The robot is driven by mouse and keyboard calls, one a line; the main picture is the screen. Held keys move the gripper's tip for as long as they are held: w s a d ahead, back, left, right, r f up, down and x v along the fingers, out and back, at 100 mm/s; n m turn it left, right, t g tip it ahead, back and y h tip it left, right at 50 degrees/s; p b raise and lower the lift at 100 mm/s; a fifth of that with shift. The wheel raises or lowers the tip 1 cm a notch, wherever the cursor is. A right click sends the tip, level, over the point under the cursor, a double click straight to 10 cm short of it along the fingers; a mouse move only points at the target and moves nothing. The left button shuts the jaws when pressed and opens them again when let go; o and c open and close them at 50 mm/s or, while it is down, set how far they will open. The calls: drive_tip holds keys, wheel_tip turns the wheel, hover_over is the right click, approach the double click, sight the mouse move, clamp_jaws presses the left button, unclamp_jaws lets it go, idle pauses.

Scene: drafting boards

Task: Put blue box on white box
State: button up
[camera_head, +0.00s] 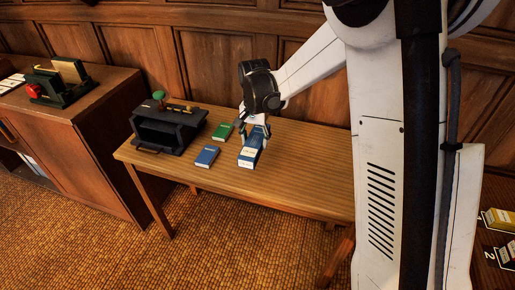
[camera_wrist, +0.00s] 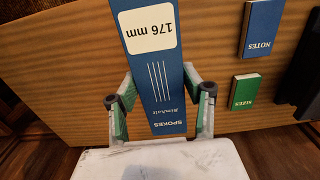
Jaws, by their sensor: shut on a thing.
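My gripper (camera_head: 258,131) points down over the table, with its fingers closed on the sides of a blue box (camera_head: 252,148). In the wrist view the fingers (camera_wrist: 160,100) flank the blue box (camera_wrist: 160,75), which reads "SPOKES" and has a white "176 mm" label at its far end. In the head view its near end shows white, and I cannot tell whether this is only labelling or a white box under it. I cannot tell whether the blue box touches the table. No separate white box shows clearly.
A blue "NOTES" book (camera_head: 207,156) and a green "SIZES" book (camera_head: 222,132) lie left of the blue box on the wooden table (camera_head: 290,180). A black open case (camera_head: 165,128) stands at the table's left. The table's right part is clear. Yellow-labelled items (camera_head: 498,220) lie far right.

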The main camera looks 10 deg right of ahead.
hover_over(273, 156)
wheel_tip(273, 156, down, 5)
drive_tip(key=shift+f, duration=2.2)
drive_tip(key=shift+b, duration=0.3)
drive_tip(key=shift+f, duration=0.2)
drive_tip(key=o, duration=1.4)
drive_tip(key=shift+r, duration=0.15)
